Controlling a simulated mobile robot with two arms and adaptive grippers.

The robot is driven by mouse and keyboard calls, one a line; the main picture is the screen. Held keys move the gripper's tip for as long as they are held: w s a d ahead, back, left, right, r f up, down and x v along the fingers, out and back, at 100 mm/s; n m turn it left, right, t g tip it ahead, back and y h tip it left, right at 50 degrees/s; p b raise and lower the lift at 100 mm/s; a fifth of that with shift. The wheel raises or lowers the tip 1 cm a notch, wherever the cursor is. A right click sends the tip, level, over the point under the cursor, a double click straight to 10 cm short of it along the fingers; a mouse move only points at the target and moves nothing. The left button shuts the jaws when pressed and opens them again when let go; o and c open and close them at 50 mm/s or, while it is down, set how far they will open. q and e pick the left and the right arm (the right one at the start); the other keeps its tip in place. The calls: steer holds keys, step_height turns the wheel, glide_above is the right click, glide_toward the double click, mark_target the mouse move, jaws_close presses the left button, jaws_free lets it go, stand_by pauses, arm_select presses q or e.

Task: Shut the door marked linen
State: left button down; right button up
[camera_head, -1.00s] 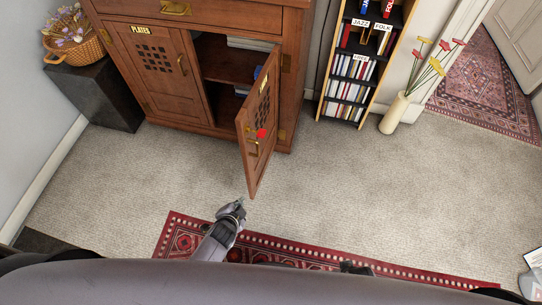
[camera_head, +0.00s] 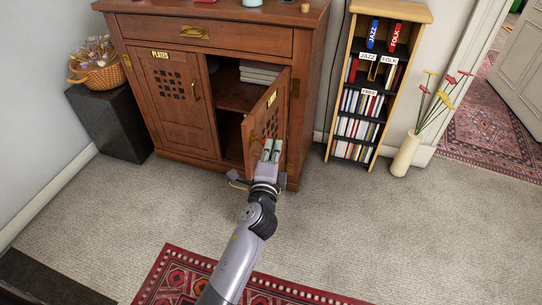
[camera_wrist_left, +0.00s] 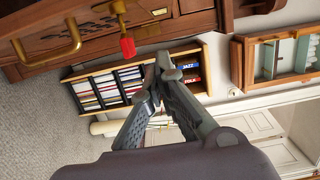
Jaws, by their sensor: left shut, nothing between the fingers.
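The wooden cabinet's right door (camera_head: 268,118) stands ajar, hinged on its right side. It has a lattice and a brass label (camera_head: 272,98) too small to read. The left door (camera_head: 172,95), marked PLATES, is closed. My left gripper (camera_head: 272,148) is shut and empty in front of the right door's outer face, covering its lower part; contact cannot be told. My right gripper is out of view.
A bookshelf (camera_head: 345,90) stands right of the cabinet, with a vase of flowers (camera_head: 405,155) beside it. A dark block (camera_head: 110,125) bears a flower basket (camera_head: 100,75) at left. A red rug (camera_head: 165,275) lies in front; carpet between is clear.

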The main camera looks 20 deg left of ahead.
mark_target(265, 139)
arm_select(q)
steer(key=w+a, duration=0.1)
steer(key=w, duration=0.1)
steer(key=w+a, duration=0.1)
steer(key=w, duration=0.1)
steer(key=w+a, duration=0.2)
steer(key=shift+a, duration=0.35)
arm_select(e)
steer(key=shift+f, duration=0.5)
